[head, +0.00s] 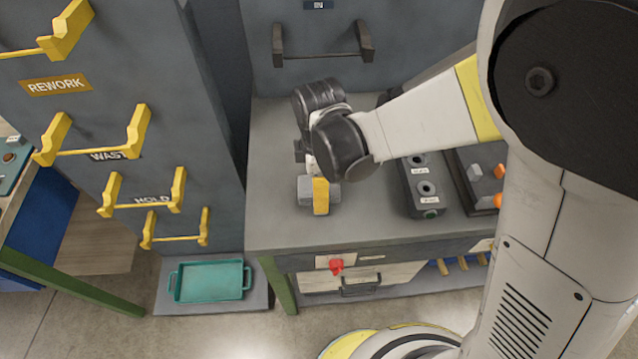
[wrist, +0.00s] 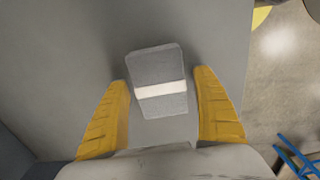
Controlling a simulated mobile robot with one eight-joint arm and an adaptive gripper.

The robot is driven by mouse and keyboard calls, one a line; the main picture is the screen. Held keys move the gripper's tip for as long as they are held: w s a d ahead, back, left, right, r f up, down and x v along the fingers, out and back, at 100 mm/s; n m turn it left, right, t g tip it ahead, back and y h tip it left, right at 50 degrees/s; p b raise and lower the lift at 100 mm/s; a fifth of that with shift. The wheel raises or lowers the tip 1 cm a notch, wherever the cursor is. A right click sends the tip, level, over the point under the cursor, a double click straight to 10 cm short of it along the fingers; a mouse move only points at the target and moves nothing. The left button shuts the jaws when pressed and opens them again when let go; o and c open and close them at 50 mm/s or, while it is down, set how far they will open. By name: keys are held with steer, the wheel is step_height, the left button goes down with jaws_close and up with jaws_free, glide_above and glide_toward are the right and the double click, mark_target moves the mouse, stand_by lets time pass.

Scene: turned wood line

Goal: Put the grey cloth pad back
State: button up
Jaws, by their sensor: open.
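The grey cloth pad (wrist: 159,68), a small block with a white band across it, lies on the grey bench top in the wrist view. In the head view the pad (head: 304,190) shows partly, at the left part of the bench, behind a yellow finger. My gripper (wrist: 162,82) is open, with its yellow fingers on either side of the pad's near part. A gap shows between the pad and each finger. In the head view my gripper (head: 320,193) points down over the pad; the far finger is mostly hidden.
On the bench (head: 270,215), a dark box with round holes (head: 424,187) and a dark tray (head: 463,165) with grey and orange pieces stand to the right. A cabinet with yellow handles (head: 150,205) stands left. A teal tray (head: 209,281) sits low beside the bench. The bench's front left is clear.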

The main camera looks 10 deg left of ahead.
step_height(320, 180, up, 12)
steer(key=p, duration=0.5)
steer(key=s+d+r+m+t, duration=0.1)
steer(key=d+r+m+t, duration=0.1)
steer(key=d+m, duration=0.5)
steer(key=s+d+r+m+t, duration=0.2)
steer(key=d+r+m, duration=0.3)
steer(key=d, duration=0.5)
steer(key=s+d+r+m+t, duration=0.2)
steer(key=d+r+m+t, duration=0.1)
steer(key=d+m, duration=0.5)
steer(key=shift+s+d+r+m, duration=0.25)
steer(key=shift+d+r+m, duration=0.05)
steer(key=shift+r+m, duration=0.1)
